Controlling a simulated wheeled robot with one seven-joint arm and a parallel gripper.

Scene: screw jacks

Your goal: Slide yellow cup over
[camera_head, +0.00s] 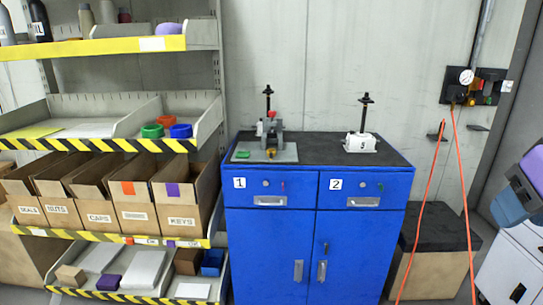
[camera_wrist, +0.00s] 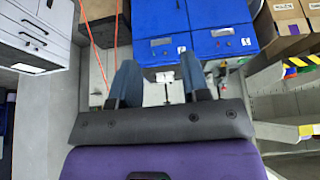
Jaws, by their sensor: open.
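Small green (camera_head: 152,131), red (camera_head: 166,121) and blue (camera_head: 181,131) cup-like pieces sit on the middle shelf at left in the head view. A grey screw jack (camera_head: 273,139) stands on the left of the cabinet top. A white screw jack marked 5 (camera_head: 361,143) stands on the right of it. In the wrist view, which looks upside down, my gripper (camera_wrist: 161,84) is open with its two dark fingers wide apart. The white jack (camera_wrist: 165,76) shows far beyond, between the fingers.
The blue cabinet (camera_head: 318,240) has a black top and drawers marked 1 and 2. A small green block (camera_head: 243,154) lies by the grey jack. Labelled cardboard bins (camera_head: 180,218) fill the left rack. An orange hose (camera_head: 432,190) hangs at right. The cabinet top between the jacks is clear.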

